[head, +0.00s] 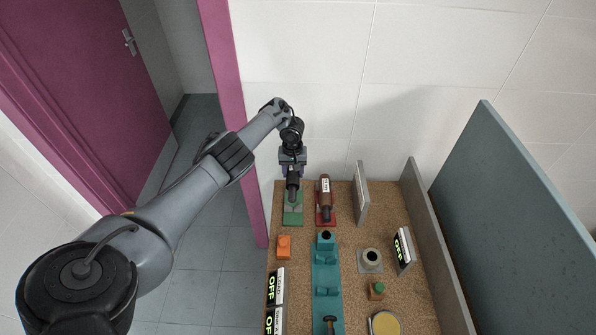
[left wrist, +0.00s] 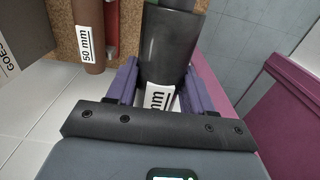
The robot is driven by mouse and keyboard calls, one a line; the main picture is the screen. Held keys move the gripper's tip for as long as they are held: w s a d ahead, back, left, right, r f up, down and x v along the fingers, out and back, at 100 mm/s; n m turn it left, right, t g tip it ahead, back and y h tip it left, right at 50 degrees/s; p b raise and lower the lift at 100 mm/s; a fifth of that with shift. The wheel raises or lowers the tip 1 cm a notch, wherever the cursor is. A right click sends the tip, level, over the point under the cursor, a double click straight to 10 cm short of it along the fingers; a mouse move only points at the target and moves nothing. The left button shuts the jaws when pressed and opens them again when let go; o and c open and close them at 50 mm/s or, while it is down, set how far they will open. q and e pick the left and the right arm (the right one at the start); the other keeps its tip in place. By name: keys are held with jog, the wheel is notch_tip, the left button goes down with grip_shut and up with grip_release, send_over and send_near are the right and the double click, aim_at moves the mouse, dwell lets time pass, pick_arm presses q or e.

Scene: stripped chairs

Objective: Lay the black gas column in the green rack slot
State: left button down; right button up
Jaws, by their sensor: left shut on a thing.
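The black gas column (head: 293,187) is at the back left of the cork-topped bench, over the far part of the green rack slot (head: 292,214). My left gripper (head: 292,160) is shut on the column's far end. In the left wrist view the black column (left wrist: 168,45) sits between the purple fingers (left wrist: 160,88), with a white "mm" label partly hidden near the palm. A bit of green shows beside its far end. I cannot tell whether the column touches the slot. My right gripper is out of view.
A brown column (head: 324,198) marked 50 mm lies in the red slot (head: 331,217) just right. A grey upright plate (head: 361,193) stands beyond it. An orange block (head: 284,246) and a teal fixture (head: 326,274) are nearer. A pink door post (head: 235,110) stands left.

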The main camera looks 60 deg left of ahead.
pick_arm(q)
jog(key=shift+a, duration=0.2)
jog(key=shift+d, duration=0.15)
jog(key=shift+p, duration=0.4)
notch_tip(320, 180, down, 11)
jog(key=b, duration=0.9)
jog(key=shift+f+b, duration=0.35)
jog(key=shift+f, duration=0.05)
